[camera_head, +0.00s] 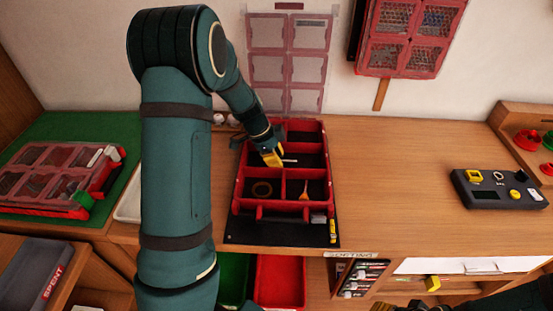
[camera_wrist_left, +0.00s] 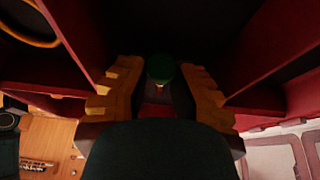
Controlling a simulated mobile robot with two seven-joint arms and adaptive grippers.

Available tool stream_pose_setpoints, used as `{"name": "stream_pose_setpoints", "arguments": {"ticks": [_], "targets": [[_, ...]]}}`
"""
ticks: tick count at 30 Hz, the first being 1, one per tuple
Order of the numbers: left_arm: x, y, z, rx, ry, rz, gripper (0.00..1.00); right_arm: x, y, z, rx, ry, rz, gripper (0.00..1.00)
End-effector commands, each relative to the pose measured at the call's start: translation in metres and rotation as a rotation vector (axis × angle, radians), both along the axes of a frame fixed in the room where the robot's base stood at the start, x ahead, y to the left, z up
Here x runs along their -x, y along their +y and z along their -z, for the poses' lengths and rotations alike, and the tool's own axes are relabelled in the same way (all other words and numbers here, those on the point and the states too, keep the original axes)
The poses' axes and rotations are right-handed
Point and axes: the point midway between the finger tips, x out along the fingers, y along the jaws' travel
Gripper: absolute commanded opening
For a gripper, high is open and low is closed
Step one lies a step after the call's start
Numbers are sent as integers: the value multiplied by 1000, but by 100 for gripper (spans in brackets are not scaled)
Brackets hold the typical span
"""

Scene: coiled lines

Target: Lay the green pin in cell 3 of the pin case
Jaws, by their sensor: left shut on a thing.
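The red pin case (camera_head: 237,190) stands on a dark mat on the wooden counter, its open top split into cells by red walls. My left gripper (camera_head: 272,157) reaches down into the case, around the middle left, with yellow fingers. In the left wrist view, my left gripper (camera_wrist_left: 160,95) is shut on the green pin (camera_wrist_left: 160,68), whose rounded green end shows between the fingers, with red walls on both sides. The pin's lower part is hidden. I cannot read the cell numbers. A yellow part at the lower right, probably my right gripper (camera_head: 432,283), is too small to judge.
A ring (camera_head: 262,189) lies in a left cell and an orange piece (camera_head: 304,190) in a right cell. A closed red case (camera_head: 60,180) sits on the green mat at left. A dark device (camera_head: 498,189) stands at right. The counter between is clear.

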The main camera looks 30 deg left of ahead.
Motion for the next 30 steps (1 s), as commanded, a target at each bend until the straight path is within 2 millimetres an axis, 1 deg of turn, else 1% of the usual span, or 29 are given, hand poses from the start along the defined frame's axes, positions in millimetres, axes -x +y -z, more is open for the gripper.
{"name": "stream_pose_setpoints", "arguments": {"ticks": [6, 11, 12, 21, 25, 28, 30], "targets": [[0, 0, -1, 0, -2, 1, 0, 0, 0, 0, 0, 0, 0, 47], [0, 0, 3, 0, -1, 0, 0, 0, 0, 5, 0, -1, 0, 47], [0, 0, 3, -1, -1, 1, 32, 0, 0, 5, 0, -1, -1, 47], [0, 0, 2, -1, -1, 1, 32, 0, 0, 3, 0, -1, -1, 47], [0, 0, -2, -1, -1, 1, 32, 0, 0, -1, 0, 0, 0, 47], [2, 4, -14, 0, -4, 0, 32, -1, 0, -4, 0, -2, 1, 47], [4, 9, -27, -1, -6, 0, 32, -1, 0, -6, 0, -3, 2, 47]]}}
